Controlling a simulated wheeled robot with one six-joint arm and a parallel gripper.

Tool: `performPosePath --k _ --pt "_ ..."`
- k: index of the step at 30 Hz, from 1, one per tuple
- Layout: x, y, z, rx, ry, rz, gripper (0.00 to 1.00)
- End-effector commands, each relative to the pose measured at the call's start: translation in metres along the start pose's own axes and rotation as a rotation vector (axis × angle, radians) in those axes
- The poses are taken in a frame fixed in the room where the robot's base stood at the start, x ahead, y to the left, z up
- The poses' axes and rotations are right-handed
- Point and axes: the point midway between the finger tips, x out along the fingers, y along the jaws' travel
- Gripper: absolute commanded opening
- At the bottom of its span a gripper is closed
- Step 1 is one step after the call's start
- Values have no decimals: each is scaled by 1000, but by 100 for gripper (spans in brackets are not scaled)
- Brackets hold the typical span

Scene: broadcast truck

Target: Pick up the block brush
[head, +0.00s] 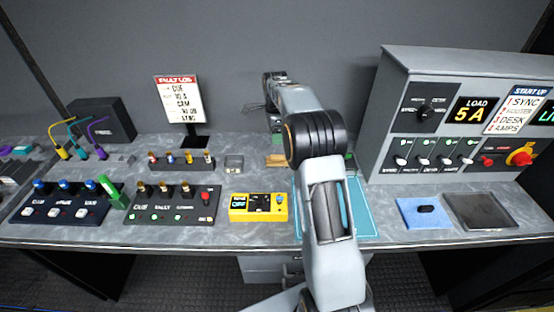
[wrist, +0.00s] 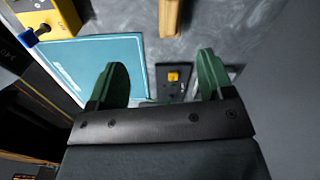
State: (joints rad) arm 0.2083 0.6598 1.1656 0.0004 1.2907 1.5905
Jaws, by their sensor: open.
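A tan wooden block, which looks like the block brush (head: 275,160), lies on the grey bench behind the teal mat, left of my arm. Its right end is partly hidden by my arm in the head view. In the wrist view a tan wooden bar (wrist: 170,16), likely the same brush, is cut off by the top edge; its bristles cannot be made out. My gripper (wrist: 162,80) is open, with two green fingers apart and nothing held between them. The brush appears beyond the fingertips, apart from them. In the head view my arm hides most of the gripper.
The teal mat (head: 368,218) lies below my arm, with a yellow box (head: 259,208) to its left. A grey console (head: 440,100) stands at right. A sign (head: 180,98) stands at left.

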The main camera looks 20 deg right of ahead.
Motion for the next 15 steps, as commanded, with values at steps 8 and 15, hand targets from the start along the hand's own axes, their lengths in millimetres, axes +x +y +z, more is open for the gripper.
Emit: performPosePath --k 8,15 --pt "30 -19 -9 164 4 29 74" --pt "73 -18 -9 170 4 30 74"
